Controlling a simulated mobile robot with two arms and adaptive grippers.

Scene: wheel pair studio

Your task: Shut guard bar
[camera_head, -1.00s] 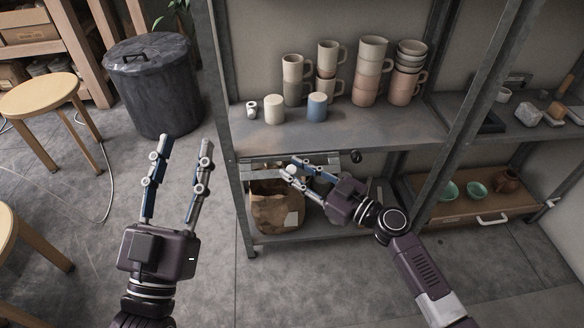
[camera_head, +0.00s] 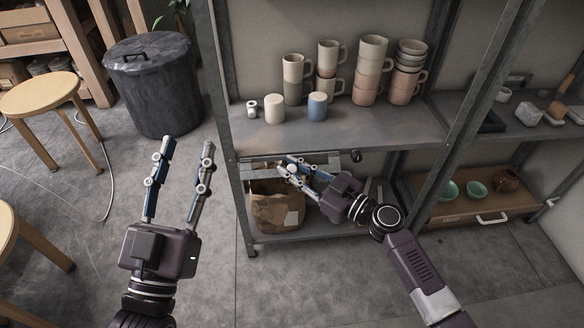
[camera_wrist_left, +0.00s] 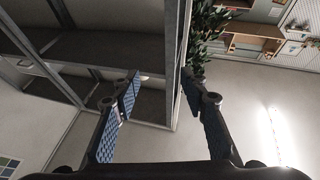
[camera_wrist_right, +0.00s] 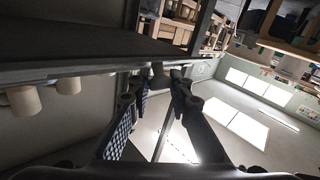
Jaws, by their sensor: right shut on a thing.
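The guard bar (camera_head: 262,162) is a grey metal bar running across just under the upper shelf of the left rack bay. My right gripper (camera_head: 285,164) reaches in from the right and is shut on the bar, near its left part. The fingers hide the held part. In the right wrist view a small greyish piece (camera_wrist_right: 159,72) shows between the fingertips, below the shelf's edge.
A dark bin (camera_head: 155,90) and a stool (camera_head: 40,95) are at the left.

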